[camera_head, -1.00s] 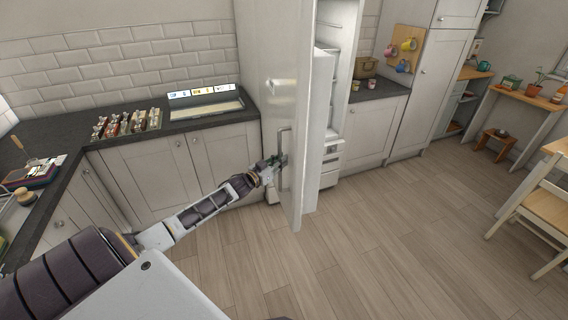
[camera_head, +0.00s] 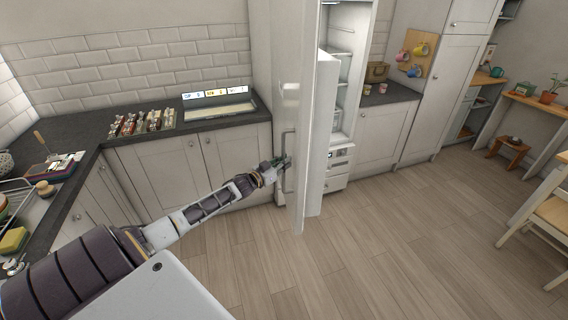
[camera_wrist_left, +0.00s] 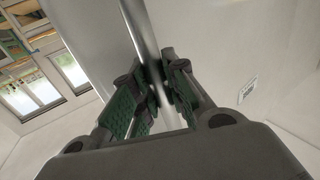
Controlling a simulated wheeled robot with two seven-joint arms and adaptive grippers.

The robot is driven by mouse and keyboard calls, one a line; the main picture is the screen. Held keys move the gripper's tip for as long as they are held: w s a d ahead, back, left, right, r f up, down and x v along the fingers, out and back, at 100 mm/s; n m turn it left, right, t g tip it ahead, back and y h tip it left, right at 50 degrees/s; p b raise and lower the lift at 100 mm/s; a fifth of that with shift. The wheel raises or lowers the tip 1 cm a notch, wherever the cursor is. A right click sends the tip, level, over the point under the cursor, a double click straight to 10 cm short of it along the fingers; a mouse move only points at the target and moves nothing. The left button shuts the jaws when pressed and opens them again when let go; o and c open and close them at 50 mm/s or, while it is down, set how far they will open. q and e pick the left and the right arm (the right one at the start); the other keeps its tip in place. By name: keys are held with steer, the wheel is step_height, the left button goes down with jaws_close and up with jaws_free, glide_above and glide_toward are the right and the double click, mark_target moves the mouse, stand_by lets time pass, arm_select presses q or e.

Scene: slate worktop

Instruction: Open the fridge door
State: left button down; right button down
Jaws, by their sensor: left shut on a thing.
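The fridge door (camera_head: 309,100) stands open in the head view, swung out towards me, with the lit white shelves of the fridge (camera_head: 345,60) showing to its right. My left gripper (camera_head: 282,163) is at the lower part of the door's vertical handle (camera_head: 288,150). In the left wrist view, the metal handle bar (camera_wrist_left: 146,40) runs between the green-padded fingers of my left gripper (camera_wrist_left: 158,92), which are shut on it. The door's outer face fills much of that view behind the bar. My right gripper is not in view.
The worktop (camera_head: 90,150) with a cutlery set (camera_head: 142,122) and a shallow tray (camera_head: 220,110) lies left of the fridge. A wooden chair (camera_head: 545,215) stands at the right edge. The floor (camera_head: 400,240) before the door is clear.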

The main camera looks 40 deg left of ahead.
arm_select(q)
steer(key=c, duration=1.5)
jaws_free()
steer(key=shift+s+d+f, duration=0.15)
steer(key=shift+d+f, duration=0.1)
steer(key=shift+o, duration=0.4)
steer(key=shift+a+r, duration=0.15)
steer(key=shift+r, duration=0.05)
steer(key=s+a, duration=0.1)
steer(key=s, duration=1)
steer(key=shift+s+a, duration=0.15)
steer(key=shift+s, duration=0.25)
